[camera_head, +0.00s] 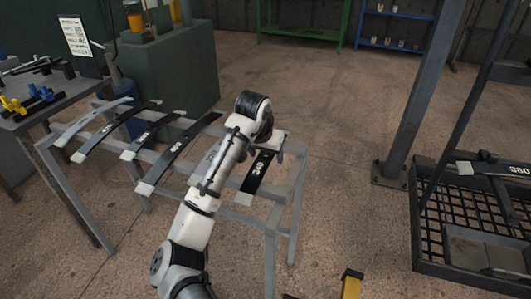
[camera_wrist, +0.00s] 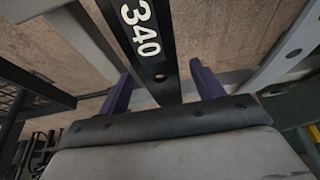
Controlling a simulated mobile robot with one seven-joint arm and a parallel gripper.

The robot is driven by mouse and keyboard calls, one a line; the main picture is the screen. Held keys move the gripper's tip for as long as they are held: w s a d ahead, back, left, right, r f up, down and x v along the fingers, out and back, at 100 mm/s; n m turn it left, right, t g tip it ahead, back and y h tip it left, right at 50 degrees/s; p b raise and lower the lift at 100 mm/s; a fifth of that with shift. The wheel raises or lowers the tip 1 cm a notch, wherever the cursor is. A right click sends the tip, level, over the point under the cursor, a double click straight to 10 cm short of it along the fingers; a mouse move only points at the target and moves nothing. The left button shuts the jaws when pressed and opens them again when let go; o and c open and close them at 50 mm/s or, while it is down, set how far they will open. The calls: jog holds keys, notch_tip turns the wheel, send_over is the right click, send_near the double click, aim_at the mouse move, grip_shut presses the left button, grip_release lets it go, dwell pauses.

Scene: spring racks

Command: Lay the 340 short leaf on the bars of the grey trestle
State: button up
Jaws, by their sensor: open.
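The 340 leaf (camera_head: 256,178) is a dark strip with a white number and a pale end. It lies across the right end of the grey trestle (camera_head: 262,217), its near end at the front bar. My gripper (camera_head: 268,150) is over the far part of this leaf. In the wrist view the fingers of my gripper (camera_wrist: 164,88) stand apart on either side of the 340 leaf (camera_wrist: 148,62), with gaps showing. My arm hides part of the trestle and the leaf's far end is partly covered.
Several other leaves, such as a black one (camera_head: 182,148), lie on the trestle to the left. A workbench (camera_head: 45,98) and green cabinet (camera_head: 182,75) stand behind left. A dark mesh rack (camera_head: 440,225) at right holds a 380 leaf (camera_head: 508,169). Open floor lies behind the trestle.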

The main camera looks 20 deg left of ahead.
jog(key=v, duration=1.4)
jog(key=shift+f, duration=0.1)
